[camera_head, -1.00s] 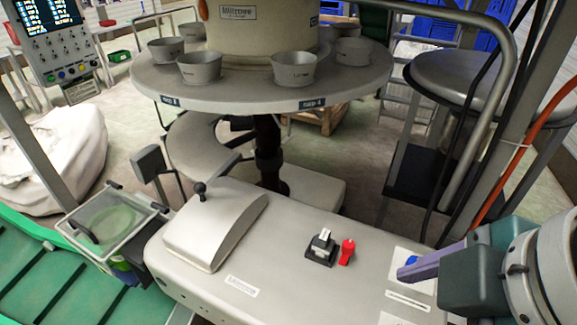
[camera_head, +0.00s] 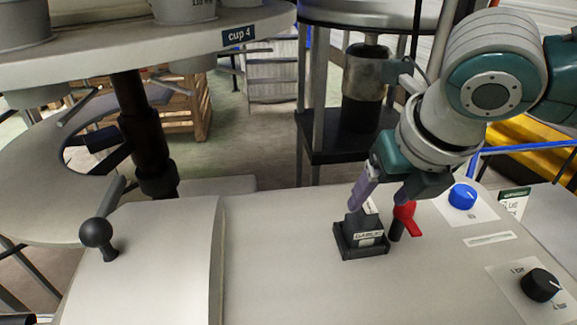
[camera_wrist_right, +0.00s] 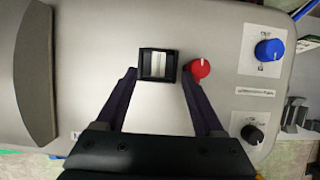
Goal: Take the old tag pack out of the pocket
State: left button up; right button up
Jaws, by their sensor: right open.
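The old tag pack (camera_head: 368,228) is a small dark block with a pale label. It sits in a black square pocket (camera_head: 362,252) on the grey machine top. In the right wrist view the pack (camera_wrist_right: 158,64) shows as a pale strip inside the black pocket frame (camera_wrist_right: 143,65). My right gripper (camera_head: 383,197) is open just above the pack. In the wrist view its two purple fingers (camera_wrist_right: 158,76) reach to either side of the pocket's near edge. I cannot tell whether either finger touches the pack. My left gripper is not in view.
A red lever knob (camera_head: 404,218) stands close right of the pocket, near a finger. A blue knob (camera_head: 462,196) and a black knob (camera_head: 540,285) are farther right. A ball-ended lever (camera_head: 97,233) stands at left. The round cup table (camera_head: 130,45) is behind.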

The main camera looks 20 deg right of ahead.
aim_at(371, 210)
jog(key=x, duration=0.6)
jog(key=shift+a+f+b, duration=0.1)
jog(key=shift+f+b, duration=0.25)
jog(key=c, duration=1.1)
